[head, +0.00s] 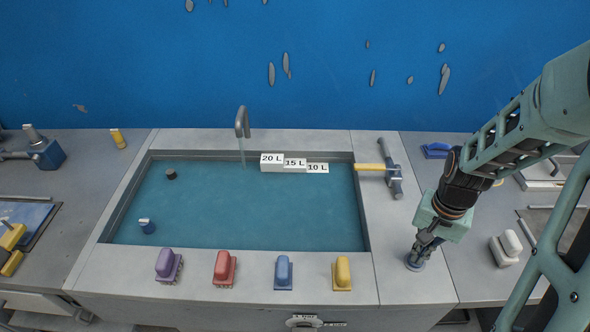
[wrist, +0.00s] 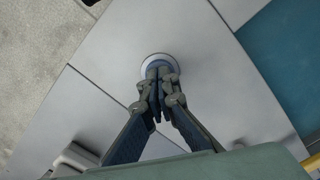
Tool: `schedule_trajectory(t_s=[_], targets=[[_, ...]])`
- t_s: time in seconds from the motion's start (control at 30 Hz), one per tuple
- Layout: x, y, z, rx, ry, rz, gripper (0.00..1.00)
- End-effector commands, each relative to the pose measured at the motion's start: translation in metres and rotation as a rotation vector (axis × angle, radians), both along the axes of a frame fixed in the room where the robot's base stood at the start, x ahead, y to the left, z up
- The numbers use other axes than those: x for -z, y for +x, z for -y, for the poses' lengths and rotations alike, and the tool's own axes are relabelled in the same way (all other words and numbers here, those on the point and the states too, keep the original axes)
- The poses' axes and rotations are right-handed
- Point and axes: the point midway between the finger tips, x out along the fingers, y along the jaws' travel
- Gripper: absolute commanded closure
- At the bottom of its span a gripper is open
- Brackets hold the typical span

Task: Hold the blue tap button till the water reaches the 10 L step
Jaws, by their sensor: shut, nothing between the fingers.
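My gripper (head: 414,258) is shut and points down onto the round tap button (head: 413,265) on the counter right of the basin. In the wrist view the closed fingertips (wrist: 159,70) cover the middle of the button (wrist: 157,58), which has a pale ring and a blue-grey centre; they seem to touch it. A thin stream falls from the grey tap (head: 242,122) into the water (head: 240,205). White steps stand at the basin's back: 20 L (head: 271,166), 15 L (head: 295,167) and 10 L (head: 317,168). The 10 L step's top and label show above the water.
A dark round piece (head: 171,174) and a blue-and-white piece (head: 147,226) are in the basin. Purple, red, blue and yellow handled blocks line the front ledge. A hammer (head: 390,168) lies right of the basin, and a pale handled block (head: 505,248) right of my gripper.

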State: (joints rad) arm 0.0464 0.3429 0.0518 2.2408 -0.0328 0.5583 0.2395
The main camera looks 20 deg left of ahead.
Motion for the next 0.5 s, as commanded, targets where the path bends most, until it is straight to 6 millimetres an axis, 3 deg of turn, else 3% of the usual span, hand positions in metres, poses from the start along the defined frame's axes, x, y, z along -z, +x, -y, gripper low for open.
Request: schedule_trajectory(t_s=[0.27,0.5], targets=[[-0.002,-0.001,0.0,0.0,0.0,-0.002,1.0],[-0.025,0.0,0.0,0.0,0.0,0.0,1.0]])
